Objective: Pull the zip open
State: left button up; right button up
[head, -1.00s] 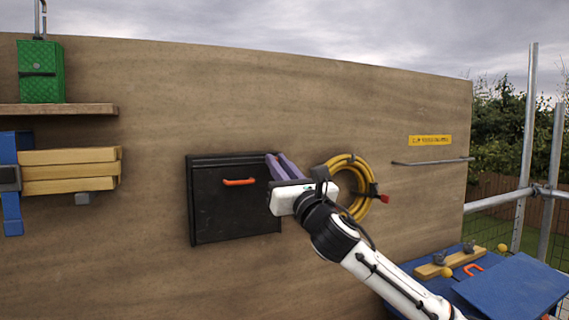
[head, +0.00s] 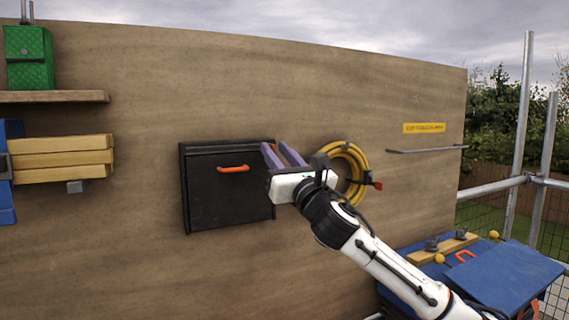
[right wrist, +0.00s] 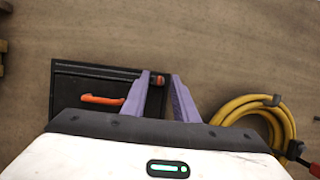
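A black pouch (head: 228,195) with an orange handle (head: 233,169) on its front hangs on the board. In the right wrist view the pouch (right wrist: 75,85) has a dark strip along its top edge, with a small reddish piece (right wrist: 159,80) at the right end that may be the zip's pull. My right gripper (head: 275,145) is at the pouch's upper right corner. Its purple fingers are apart, and in the right wrist view the gripper (right wrist: 158,75) has the reddish piece between its fingertips, with no clear contact. My left gripper is out of view.
A coiled yellow hose (head: 345,165) hangs close right of the gripper. A green box (head: 28,60) stands on a shelf (head: 50,97) at left, above stacked timber (head: 60,157). A blue table (head: 500,275) stands low at right. Bare board lies above the pouch.

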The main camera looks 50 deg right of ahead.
jog(key=b+v, duration=0.2)
jog(key=v, duration=0.7)
jog(key=shift+s+a+f, duration=0.2)
jog(key=shift+s, duration=0.1)
